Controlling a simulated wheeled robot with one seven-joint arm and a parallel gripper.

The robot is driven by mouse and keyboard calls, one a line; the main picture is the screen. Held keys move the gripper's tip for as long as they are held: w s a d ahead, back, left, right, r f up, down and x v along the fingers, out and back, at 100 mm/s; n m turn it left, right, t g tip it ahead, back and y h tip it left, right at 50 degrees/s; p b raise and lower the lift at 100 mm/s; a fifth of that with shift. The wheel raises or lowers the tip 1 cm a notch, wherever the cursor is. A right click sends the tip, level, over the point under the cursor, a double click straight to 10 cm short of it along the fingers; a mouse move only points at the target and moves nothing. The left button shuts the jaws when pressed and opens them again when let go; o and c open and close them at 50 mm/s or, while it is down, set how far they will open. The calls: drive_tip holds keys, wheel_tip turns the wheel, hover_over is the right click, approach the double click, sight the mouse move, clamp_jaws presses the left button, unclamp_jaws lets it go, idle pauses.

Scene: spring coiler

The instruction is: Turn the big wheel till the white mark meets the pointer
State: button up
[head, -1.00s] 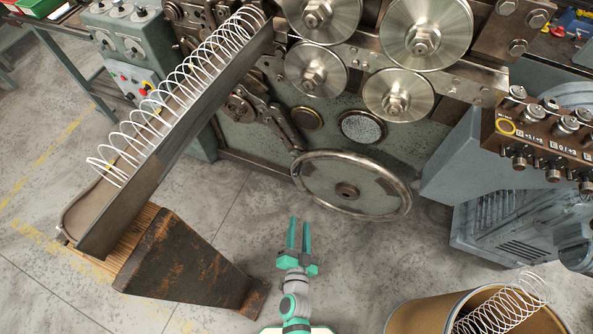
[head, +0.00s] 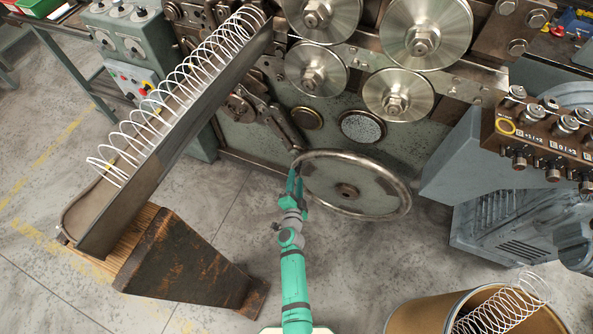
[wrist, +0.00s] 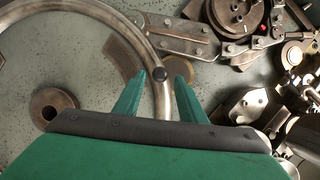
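The big wheel (head: 408,197) is a worn metal ring with a hub, low on the machine's front. Its rim (wrist: 124,19) curves through the wrist view, with its hub (wrist: 53,109) at the left. My gripper (head: 295,175) is at the rim's left side in the head view. Contact with the rim is not clear. I cannot make out a white mark or a pointer.
A sloping chute (head: 150,185) with a long spring stands left on a rusty stand (head: 180,265). A round drum (head: 425,315) with a spring is at the lower right. Several rollers (head: 425,40) sit above the wheel. The floor before the wheel is clear.

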sight(297, 171)
drive_tip(key=shift+x, duration=2.6)
clamp_jaws()
